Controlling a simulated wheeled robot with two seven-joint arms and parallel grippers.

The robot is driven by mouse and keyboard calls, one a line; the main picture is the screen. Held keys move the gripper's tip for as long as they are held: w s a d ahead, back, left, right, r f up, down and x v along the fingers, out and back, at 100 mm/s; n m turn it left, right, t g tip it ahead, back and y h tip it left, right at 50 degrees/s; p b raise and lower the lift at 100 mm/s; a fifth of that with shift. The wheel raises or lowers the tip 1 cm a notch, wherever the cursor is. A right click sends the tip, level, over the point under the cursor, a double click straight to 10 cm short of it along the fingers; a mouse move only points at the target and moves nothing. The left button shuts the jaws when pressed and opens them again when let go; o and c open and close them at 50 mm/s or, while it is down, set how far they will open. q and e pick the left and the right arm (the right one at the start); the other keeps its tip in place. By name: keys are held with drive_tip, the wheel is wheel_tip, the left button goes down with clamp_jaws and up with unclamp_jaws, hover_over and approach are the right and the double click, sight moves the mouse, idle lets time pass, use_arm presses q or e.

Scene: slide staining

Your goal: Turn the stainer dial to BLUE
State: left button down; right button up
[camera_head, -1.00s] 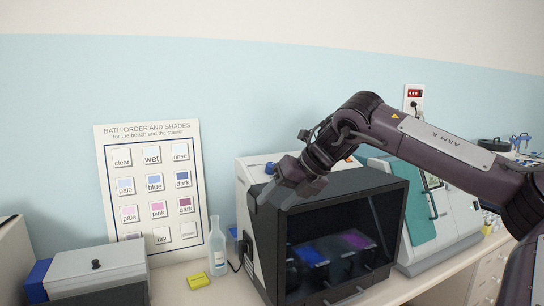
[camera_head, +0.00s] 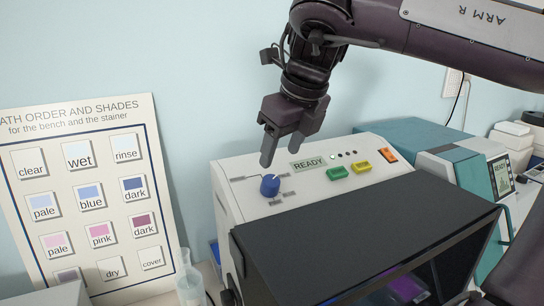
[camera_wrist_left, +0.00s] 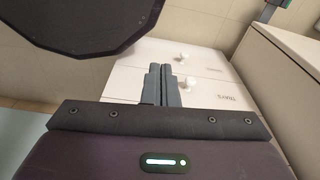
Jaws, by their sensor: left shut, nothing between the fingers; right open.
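The stainer (camera_head: 235,196) is a white machine with a dark hood, and its sloped top panel shows in the head view. Its blue dial (camera_head: 270,185) sits at the left of that panel, with small labels around it that are too small to read. My right gripper (camera_head: 281,155) points down just above and behind the dial. Its fingers are open, with nothing between them, and they look apart from the dial. My left gripper (camera_wrist_left: 162,84) shows in the left wrist view, shut and empty, in front of white drawers.
The panel also has a READY display (camera_head: 307,163), a green button (camera_head: 337,173), a yellow button (camera_head: 361,167) and an orange switch (camera_head: 387,155). A shade chart (camera_head: 165,215) leans at the left. A clear bottle (camera_head: 190,282) stands beside the stainer. A teal-and-white machine (camera_head: 470,160) is at the right.

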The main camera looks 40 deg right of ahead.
sight(272, 180)
drive_tip(key=f, duration=0.2)
drive_tip(key=shift+w+a+f+p, duration=0.2)
drive_tip(key=shift+w+f+p, duration=0.1)
drive_tip(key=shift+f+p, duration=0.1)
drive_tip(key=x, duration=0.2)
drive_tip(key=shift+w+d+f+p, duration=0.15)
drive_tip(key=shift+f+p, duration=0.15)
drive_tip(key=shift+x, duration=0.9)
drive_tip(key=shift+r, duration=0.1)
drive_tip(key=c, duration=0.3)
use_arm(q)
drive_tip(key=s, duration=0.1)
drive_tip(key=s+a+r, duration=0.1)
drive_tip(key=shift+s+a+r, duration=0.1)
drive_tip(key=shift+s+a, duration=0.2)
drive_tip(key=shift+s, duration=0.1)
use_arm(e)
drive_tip(key=c, duration=0.7)
